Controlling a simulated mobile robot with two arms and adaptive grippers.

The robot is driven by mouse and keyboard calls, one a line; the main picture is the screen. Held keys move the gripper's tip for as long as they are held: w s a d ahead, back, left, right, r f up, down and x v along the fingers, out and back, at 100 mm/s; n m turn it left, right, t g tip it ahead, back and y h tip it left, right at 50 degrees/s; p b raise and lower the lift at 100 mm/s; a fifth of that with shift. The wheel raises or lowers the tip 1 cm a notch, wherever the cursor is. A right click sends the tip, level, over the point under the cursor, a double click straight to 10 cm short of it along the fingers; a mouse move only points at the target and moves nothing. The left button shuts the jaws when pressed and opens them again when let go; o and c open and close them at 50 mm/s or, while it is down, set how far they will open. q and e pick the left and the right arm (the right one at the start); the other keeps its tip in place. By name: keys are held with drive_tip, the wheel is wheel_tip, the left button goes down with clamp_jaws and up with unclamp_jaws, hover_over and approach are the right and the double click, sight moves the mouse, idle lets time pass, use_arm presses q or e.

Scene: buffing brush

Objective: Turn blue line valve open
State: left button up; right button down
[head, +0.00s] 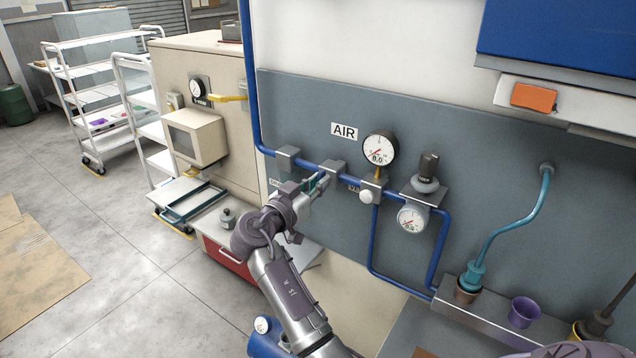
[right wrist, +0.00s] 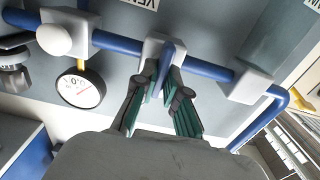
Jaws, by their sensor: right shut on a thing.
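The blue line (head: 305,160) runs along the grey wall panel under the AIR sign (head: 344,131). A grey valve block (head: 333,167) sits on it, left of the round gauge (head: 379,149). My right gripper (head: 318,185) is at this block. In the right wrist view, my right gripper (right wrist: 165,97) has its two green-padded fingers on either side of a blue valve handle (right wrist: 167,57), shut on it. The handle hangs down from the block (right wrist: 152,47), across the pipe (right wrist: 208,66). The fingers hide its lower end.
A white knob (head: 366,196) is just right of the gripper, with a regulator (head: 428,170) and lower gauge (head: 411,217) beyond. Another bracket (head: 287,158) holds the pipe at left. A beige cabinet (head: 205,60) stands left. The floor (head: 125,255) at left is open.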

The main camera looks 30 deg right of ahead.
idle(0.3)
drive_tip(key=n, duration=1.7)
drive_tip(key=shift+w+n+p, duration=0.25)
drive_tip(key=shift+n+p, duration=0.05)
idle(0.5)
drive_tip(key=c, duration=1.2)
unclamp_jaws()
drive_tip(key=shift+a, duration=0.1)
drive_tip(key=shift+f+v, duration=0.15)
drive_tip(key=shift+v, duration=1.65)
drive_tip(key=shift+f+v, duration=0.15)
drive_tip(key=shift+v, duration=1.6)
